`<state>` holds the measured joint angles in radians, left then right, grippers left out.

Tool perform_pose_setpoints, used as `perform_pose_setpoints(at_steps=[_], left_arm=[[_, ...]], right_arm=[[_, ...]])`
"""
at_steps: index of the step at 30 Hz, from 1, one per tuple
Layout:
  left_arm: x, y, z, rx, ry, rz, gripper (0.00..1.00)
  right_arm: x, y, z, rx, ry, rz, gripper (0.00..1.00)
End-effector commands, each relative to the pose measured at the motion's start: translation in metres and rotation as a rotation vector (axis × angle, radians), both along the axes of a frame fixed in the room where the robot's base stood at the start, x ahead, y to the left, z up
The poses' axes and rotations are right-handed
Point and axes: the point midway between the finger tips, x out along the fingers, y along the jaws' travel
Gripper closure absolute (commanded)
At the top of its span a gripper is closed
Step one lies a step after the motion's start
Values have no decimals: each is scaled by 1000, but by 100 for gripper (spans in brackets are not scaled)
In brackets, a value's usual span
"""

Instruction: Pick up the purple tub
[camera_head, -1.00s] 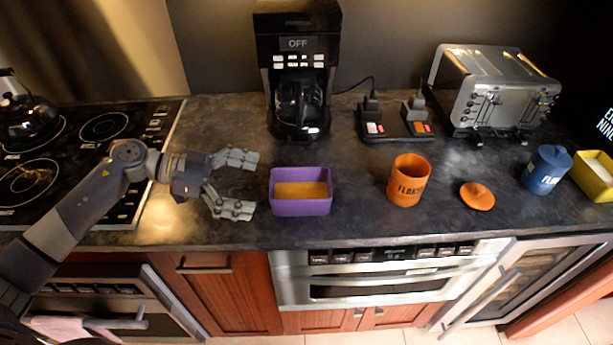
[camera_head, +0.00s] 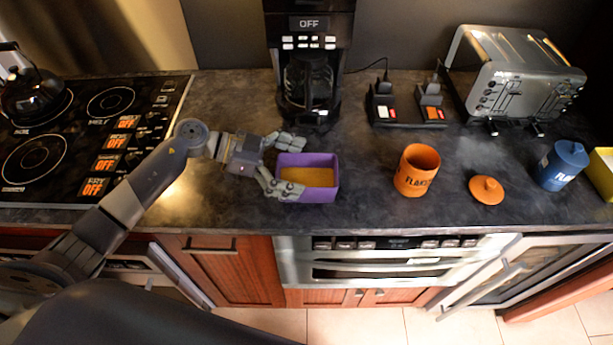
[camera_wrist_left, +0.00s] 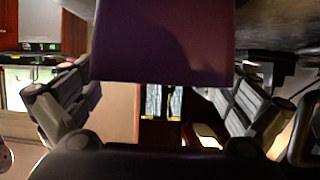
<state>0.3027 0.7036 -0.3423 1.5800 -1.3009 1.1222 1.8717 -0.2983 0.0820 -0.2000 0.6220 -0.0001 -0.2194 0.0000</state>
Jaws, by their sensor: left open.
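The purple tub (camera_head: 325,193), with an orange-yellow filling, stands upright on the dark counter in front of the coffee maker. My left gripper (camera_head: 290,166) is open at the tub's left end. In the head view one finger is by the tub's back left corner and the other overlaps its front left corner; I cannot tell whether they touch it. In the left wrist view the purple tub (camera_wrist_left: 160,45) fills the upper middle, between the spread fingers of the left gripper (camera_wrist_left: 160,105). My right gripper is not in view.
The coffee maker (camera_head: 308,75) stands close behind the tub. An orange canister (camera_head: 416,172) and its lid (camera_head: 486,190) are to the right, with a blue canister (camera_head: 562,166) and toaster (camera_head: 515,80) beyond. The stove (camera_head: 85,135) is left. Counter between tub and orange canister is clear.

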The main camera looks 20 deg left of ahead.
Motion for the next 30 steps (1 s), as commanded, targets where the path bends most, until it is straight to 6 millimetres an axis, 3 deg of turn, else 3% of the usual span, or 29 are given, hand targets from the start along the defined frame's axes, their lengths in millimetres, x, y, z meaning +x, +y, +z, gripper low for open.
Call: perform_pose_setpoints(at_steps=[4,12,18,30], left_arm=[[4,-16,-5,-2,1,-1,0],[5,-18,-8,1,0,0,0],[5,-18,-8,1,0,0,42],[4,-18,-9,3,3,-2,42]], right_arm=[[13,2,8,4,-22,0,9],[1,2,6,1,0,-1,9],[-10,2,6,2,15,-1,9],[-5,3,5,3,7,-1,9]])
